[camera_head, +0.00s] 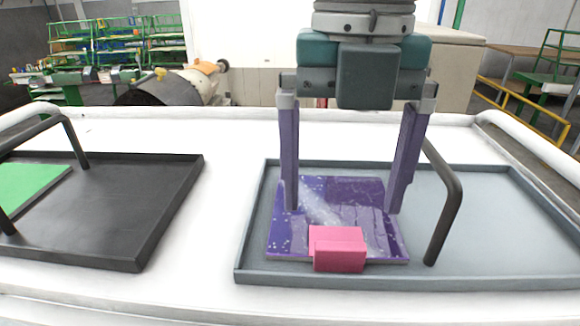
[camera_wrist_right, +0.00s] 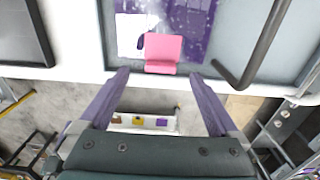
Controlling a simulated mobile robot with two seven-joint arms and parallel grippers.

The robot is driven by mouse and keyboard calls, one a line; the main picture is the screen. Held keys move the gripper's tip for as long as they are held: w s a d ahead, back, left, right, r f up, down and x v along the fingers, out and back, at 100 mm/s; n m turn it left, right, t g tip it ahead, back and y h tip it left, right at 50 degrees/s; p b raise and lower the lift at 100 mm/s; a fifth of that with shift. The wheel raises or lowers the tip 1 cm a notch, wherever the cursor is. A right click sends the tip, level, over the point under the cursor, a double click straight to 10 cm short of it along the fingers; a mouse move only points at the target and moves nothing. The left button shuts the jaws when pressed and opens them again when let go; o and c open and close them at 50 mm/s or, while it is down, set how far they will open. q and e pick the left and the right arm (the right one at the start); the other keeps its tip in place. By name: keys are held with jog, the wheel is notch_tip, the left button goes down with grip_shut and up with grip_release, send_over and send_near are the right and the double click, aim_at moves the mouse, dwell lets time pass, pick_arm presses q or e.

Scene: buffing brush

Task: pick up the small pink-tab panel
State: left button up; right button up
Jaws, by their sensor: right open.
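The small panel (camera_head: 335,196) is purple with white speckles and has a pink tab (camera_head: 338,249) at its near edge. It lies flat in the grey tray (camera_head: 480,270). My right gripper (camera_head: 343,211) is open and points down above the panel, one finger toward its left side and one toward its right. In the right wrist view the pink tab (camera_wrist_right: 163,50) shows ahead, between and beyond the two fingertips (camera_wrist_right: 158,72). I cannot tell whether the fingertips touch the panel. My left gripper is not in view.
A black tray (camera_head: 110,225) with a green panel (camera_head: 32,190) stands at the left. Dark handles rise from both trays; the grey tray's handle (camera_head: 447,210) is close to the right finger. The white table (camera_head: 215,200) is bare between the trays.

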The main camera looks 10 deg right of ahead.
aim_at(342, 247)
jog(key=f+p, duration=0.1)
jog(key=s+f+p, duration=0.1)
jog(key=shift+s+f+p, duration=0.15)
jog(key=shift+f+p, duration=0.2)
notch_tip(342, 247, down, 2)
jog(key=shift+f, duration=0.45)
jog(key=c, duration=1.5)
